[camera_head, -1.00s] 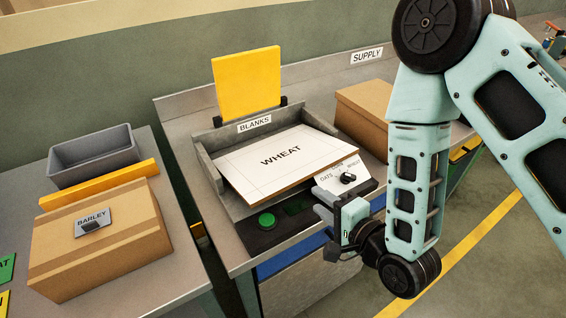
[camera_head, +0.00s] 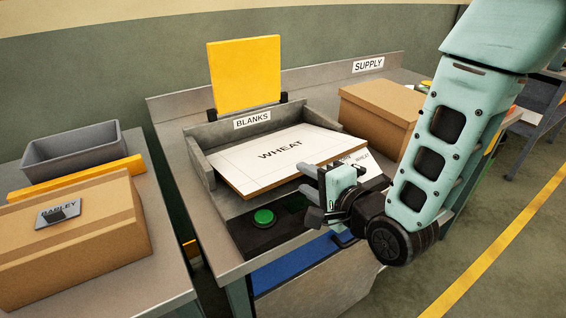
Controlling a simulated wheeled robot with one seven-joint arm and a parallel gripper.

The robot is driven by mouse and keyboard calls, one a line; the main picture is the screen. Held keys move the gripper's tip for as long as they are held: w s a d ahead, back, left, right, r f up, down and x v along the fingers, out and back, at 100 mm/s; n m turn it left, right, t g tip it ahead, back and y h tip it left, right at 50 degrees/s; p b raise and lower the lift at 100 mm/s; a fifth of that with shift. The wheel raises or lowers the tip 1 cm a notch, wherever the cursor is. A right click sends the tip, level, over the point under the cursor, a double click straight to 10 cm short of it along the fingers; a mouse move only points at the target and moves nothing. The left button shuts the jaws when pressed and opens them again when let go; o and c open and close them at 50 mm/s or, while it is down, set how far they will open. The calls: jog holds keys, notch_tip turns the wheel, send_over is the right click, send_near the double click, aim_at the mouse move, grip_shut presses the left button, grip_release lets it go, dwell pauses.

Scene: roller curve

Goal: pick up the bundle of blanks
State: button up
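The bundle of blanks (camera_head: 270,165) is a flat stack with a white top printed WHEAT and a brown edge. It lies in the grey tray (camera_head: 203,165) labelled BLANKS (camera_head: 252,120), with its front edge sticking out past the tray's sides. My gripper (camera_head: 309,182) is just in front of the stack's front right edge, pointing left and toward it. Its grey fingers look apart, with nothing visible between them. Whether a finger touches the stack cannot be told. My gripper hides part of the dial panel (camera_head: 368,172).
A green button (camera_head: 263,217) sits on a dark panel in front of the tray. A cardboard box (camera_head: 380,115) stands right of it, near the SUPPLY sign (camera_head: 368,64). A yellow board (camera_head: 244,77) stands behind. On the left table are a BARLEY box (camera_head: 80,240) and a grey bin (camera_head: 72,153).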

aim_at(283, 165)
jog(key=p+x, duration=0.1)
jog(key=x, duration=0.8)
jog(key=shift+w+f, duration=0.2)
jog(key=shift+w, duration=0.05)
grip_shut()
